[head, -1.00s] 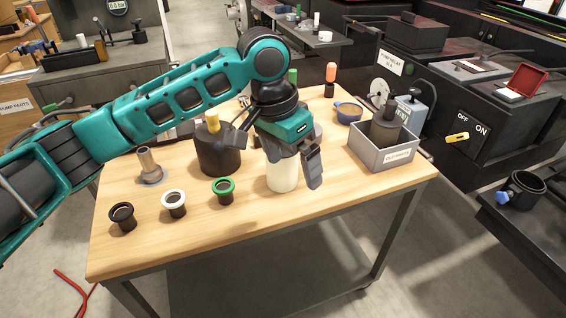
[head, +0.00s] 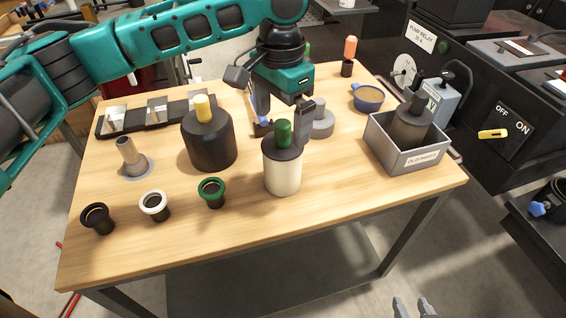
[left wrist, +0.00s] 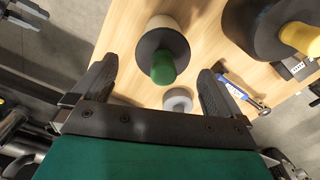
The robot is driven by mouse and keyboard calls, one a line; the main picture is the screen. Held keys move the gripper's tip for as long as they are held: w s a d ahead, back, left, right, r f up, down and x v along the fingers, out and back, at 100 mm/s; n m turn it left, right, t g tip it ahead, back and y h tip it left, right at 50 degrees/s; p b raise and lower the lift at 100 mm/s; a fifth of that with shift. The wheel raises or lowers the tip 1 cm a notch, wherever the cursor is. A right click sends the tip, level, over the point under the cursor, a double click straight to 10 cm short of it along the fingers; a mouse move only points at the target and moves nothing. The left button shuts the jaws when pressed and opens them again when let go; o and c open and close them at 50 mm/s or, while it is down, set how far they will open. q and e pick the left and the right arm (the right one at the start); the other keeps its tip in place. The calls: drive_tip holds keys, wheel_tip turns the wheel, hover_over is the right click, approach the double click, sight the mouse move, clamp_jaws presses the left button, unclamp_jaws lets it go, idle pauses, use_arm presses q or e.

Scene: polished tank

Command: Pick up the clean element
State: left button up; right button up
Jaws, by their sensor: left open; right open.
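The clean element is a white cylinder (head: 283,178) with a dark cap and a green knob (head: 284,132). It stands upright on the bench, right of the green-rimmed black cup. In the left wrist view, the element's green knob (left wrist: 163,67) lies ahead between the finger tips. My left gripper (head: 282,118) is open and empty at the level of the knob, just behind it in the head view. No contact can be made out. My right gripper (head: 413,304) is open and empty, low at the bottom edge, off the bench.
A black canister with a yellow knob (head: 209,140) stands close on the left. Black cups with dark (head: 97,218), white (head: 154,205) and green rims (head: 212,192) line the front. A grey bin (head: 405,163) holds a dark element (head: 410,130). A grey round piece (head: 320,122) sits behind.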

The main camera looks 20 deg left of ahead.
sight(283, 138)
use_arm(q)
drive_tip(key=f, duration=0.4)
drive_tip(key=w+f+b, duration=0.1)
drive_tip(key=f, duration=0.1)
drive_tip(key=shift+f, duration=0.2)
drive_tip(key=shift+c, duration=0.2)
drive_tip(key=c, duration=1.5)
drive_tip(key=shift+o, duration=0.2)
drive_tip(key=shift+r, duration=0.1)
